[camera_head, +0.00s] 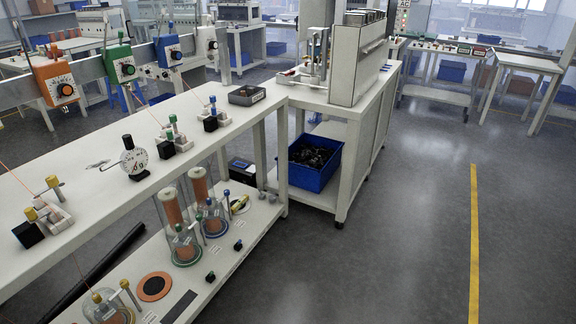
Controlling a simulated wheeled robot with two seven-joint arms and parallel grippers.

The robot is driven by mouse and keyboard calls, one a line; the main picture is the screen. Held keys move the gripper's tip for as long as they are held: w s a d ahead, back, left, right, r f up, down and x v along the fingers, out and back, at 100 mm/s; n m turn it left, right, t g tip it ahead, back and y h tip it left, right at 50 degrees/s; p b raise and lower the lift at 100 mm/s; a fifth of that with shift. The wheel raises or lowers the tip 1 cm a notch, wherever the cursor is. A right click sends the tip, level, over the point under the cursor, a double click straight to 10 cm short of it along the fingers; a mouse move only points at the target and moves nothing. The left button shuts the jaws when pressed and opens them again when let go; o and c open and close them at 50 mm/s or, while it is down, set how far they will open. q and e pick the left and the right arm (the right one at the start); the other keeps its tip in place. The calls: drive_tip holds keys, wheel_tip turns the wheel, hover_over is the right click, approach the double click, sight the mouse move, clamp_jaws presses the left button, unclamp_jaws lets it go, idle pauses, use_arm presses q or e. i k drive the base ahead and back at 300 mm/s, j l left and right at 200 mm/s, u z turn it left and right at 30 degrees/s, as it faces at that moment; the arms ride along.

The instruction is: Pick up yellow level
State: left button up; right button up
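Neither of my grippers is in view. I see no thing that is plainly a yellow level, and several yellow parts show. A small yellow-capped fixture (30,215) stands with a black block (28,235) at the left front of the white bench. A tan-yellow knob (52,181) on a thin upright stands just behind it. A small yellow piece (240,203) lies on the lower shelf, near the right end. A jar with a yellow top (97,297) stands on that shelf at the front left.
The white bench (100,215) carries a round gauge (134,160) and fixtures with green and blue caps. Glass jars with orange spools (172,207) fill part of the lower shelf. The grey floor (410,240) at right is clear.

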sight(241, 202)
drive_tip(key=i+l+u, duration=0.15)
drive_tip(key=i+u, duration=0.15)
drive_tip(key=i, duration=0.2)
drive_tip(key=i+l+u, duration=0.35)
drive_tip(key=i+u, duration=0.2)
drive_tip(key=u, duration=0.55)
